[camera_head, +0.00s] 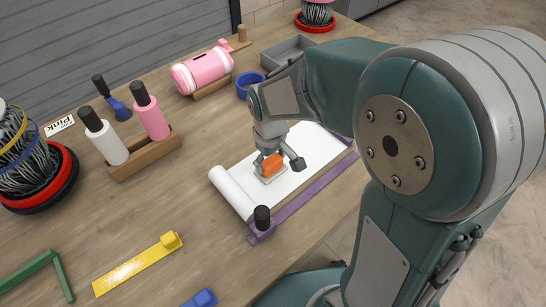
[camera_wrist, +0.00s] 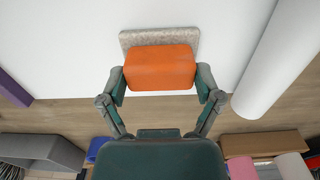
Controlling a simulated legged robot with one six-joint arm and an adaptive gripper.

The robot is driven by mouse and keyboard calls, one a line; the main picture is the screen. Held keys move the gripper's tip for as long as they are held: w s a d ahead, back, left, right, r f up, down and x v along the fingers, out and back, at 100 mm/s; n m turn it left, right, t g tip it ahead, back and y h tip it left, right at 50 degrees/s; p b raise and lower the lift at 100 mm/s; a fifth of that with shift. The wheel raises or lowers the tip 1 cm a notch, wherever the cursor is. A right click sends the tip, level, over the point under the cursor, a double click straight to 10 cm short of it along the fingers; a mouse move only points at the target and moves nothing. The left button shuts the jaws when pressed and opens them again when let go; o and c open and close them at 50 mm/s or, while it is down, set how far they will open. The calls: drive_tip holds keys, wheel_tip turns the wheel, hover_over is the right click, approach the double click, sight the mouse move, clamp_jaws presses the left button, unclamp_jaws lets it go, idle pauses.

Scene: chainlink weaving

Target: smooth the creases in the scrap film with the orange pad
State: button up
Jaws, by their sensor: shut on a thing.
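The orange pad (camera_head: 272,164) has an orange block on top and a pale grey felt-like base (camera_head: 264,178). It sits on the white film (camera_head: 318,146) and appears to touch it. My gripper (camera_wrist: 161,82) is shut on the orange block, with one finger on each side. In the wrist view the orange block (camera_wrist: 160,66) fills the space between the fingers and the grey base shows beyond it. The film is a flat white sheet with a rolled end (camera_head: 234,193) at the left. No creases can be made out.
A purple bar (camera_head: 310,201) runs along the film's near edge, with a black knob (camera_head: 262,217) at its left end. A wooden rack (camera_head: 147,153) with bottles, a pink cylinder (camera_head: 203,70), a blue ring (camera_head: 249,84) and a grey tray (camera_head: 286,50) stand around. A yellow bar (camera_head: 134,267) lies left.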

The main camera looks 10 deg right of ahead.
drive_tip(key=shift+r, duration=3.55)
